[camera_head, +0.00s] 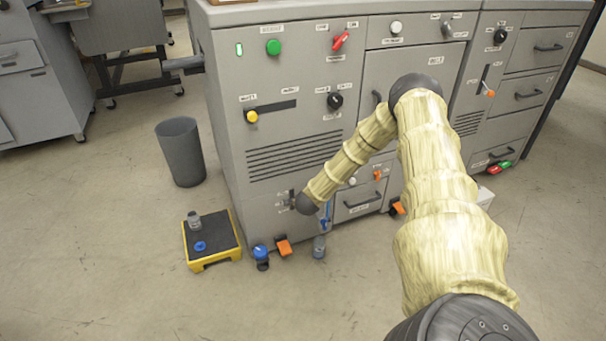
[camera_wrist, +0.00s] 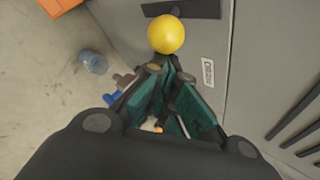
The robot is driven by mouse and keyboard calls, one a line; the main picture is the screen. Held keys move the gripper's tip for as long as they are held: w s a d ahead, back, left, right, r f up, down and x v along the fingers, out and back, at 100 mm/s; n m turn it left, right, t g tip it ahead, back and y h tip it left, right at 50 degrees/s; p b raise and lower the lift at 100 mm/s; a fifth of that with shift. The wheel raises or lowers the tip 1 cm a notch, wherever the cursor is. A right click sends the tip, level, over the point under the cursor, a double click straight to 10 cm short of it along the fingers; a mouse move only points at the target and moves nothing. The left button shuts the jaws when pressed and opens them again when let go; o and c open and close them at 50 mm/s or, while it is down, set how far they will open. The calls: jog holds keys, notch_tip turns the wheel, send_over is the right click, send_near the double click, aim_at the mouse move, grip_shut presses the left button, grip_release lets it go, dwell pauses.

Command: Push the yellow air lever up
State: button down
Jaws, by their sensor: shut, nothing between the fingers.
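The air lever's round yellow knob (camera_wrist: 166,34) shows near the top of the wrist view, beside a dark slot plate (camera_wrist: 182,8) on the grey cabinet face. My gripper (camera_wrist: 172,66) is shut and empty, its fingertips just short of the knob in the picture. I cannot tell whether they touch it. In the head view, the dark end of my arm hides the knob and fingers low on the cabinet front; part of the slot plate (camera_head: 291,194) shows beside it. A different yellow knob (camera_head: 252,116) sits higher, on a horizontal slot.
A black-topped yellow step (camera_head: 213,243) and a bin (camera_head: 181,152) stand to the left. A drawer (camera_head: 357,202) is right of my arm's end.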

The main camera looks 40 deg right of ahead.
jog(key=shift+r, duration=0.2)
dwell(0.5)
jog(key=w+d+r+p+v, duration=0.1)
jog(key=p+v, duration=0.5)
jog(key=v, duration=0.4)
jog(key=shift+a+r+p, duration=0.2)
jog(key=shift+r+p, duration=0.2)
jog(key=shift+s, duration=0.1)
